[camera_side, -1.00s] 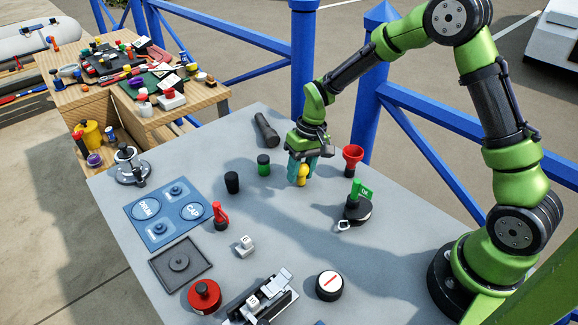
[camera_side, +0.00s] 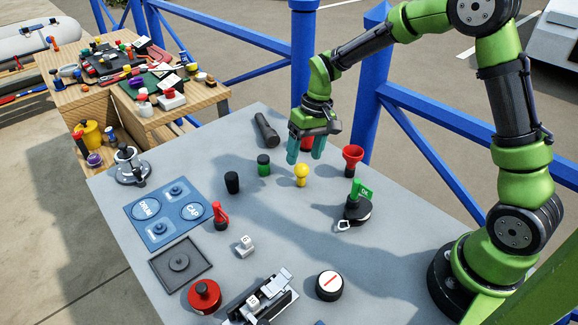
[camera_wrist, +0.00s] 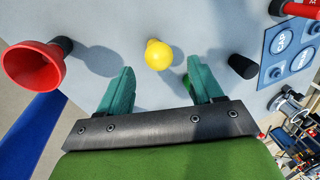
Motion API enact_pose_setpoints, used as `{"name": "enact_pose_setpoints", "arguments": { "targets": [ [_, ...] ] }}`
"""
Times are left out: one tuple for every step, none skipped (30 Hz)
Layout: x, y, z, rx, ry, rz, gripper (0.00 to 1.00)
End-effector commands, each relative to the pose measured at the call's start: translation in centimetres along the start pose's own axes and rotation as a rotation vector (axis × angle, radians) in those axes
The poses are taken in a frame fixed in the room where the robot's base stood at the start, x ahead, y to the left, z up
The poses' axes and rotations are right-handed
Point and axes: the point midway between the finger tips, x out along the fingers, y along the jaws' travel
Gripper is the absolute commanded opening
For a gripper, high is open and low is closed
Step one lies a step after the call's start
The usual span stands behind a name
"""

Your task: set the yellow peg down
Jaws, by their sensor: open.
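The yellow peg (camera_side: 301,174) stands upright on the grey table, its round head on top. In the wrist view the yellow peg (camera_wrist: 158,55) lies ahead of the fingertips, between their lines and apart from both. My gripper (camera_side: 306,157) is open and empty, above and just behind the peg in the side view. Its two teal fingers also show in the wrist view (camera_wrist: 164,82), spread wide.
A red funnel-shaped piece (camera_side: 352,158) stands right of the peg. A green-topped peg (camera_side: 263,164) and a black peg (camera_side: 232,182) stand left. A black round piece with a green tag (camera_side: 357,207) is at front right. The table directly in front of the peg is clear.

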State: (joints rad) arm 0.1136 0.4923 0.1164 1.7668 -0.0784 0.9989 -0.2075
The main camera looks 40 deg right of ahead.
Motion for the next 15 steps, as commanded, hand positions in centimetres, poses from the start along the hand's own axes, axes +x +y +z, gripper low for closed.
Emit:
{"name": "enact_pose_setpoints", "arguments": {
  "targets": [
    [-1.3,0.0,-0.1,0.001,0.006,0.000,0.66],
    [-1.9,0.0,-0.1,0.001,0.005,0.001,0.66],
    [-2.7,0.1,-0.1,0.000,0.005,0.001,0.66],
    [-3.3,0.1,-0.1,0.001,0.005,0.000,0.66],
    [-3.8,0.1,-0.1,0.002,0.004,0.000,0.66],
    [-4.4,0.1,-0.1,0.001,0.005,0.001,0.66],
    [-4.8,0.1,-0.1,0.001,0.003,0.001,0.66],
    [-5.2,0.1,-0.1,0.001,0.003,0.001,0.66],
    [-5.5,0.1,0.0,0.001,0.001,0.000,0.66],
    [-5.8,0.1,0.0,0.001,0.002,0.000,0.66],
    [-6.0,0.1,0.0,0.001,0.003,0.000,0.66],
    [-6.4,0.0,0.1,0.001,0.005,0.000,0.66],
    [-6.7,0.0,0.2,0.001,0.008,0.001,0.66],
    [-7.1,-0.1,0.4,0.001,0.015,0.001,0.66],
    [-7.8,-0.2,0.8,0.002,0.030,0.002,0.66]
  ]
}}
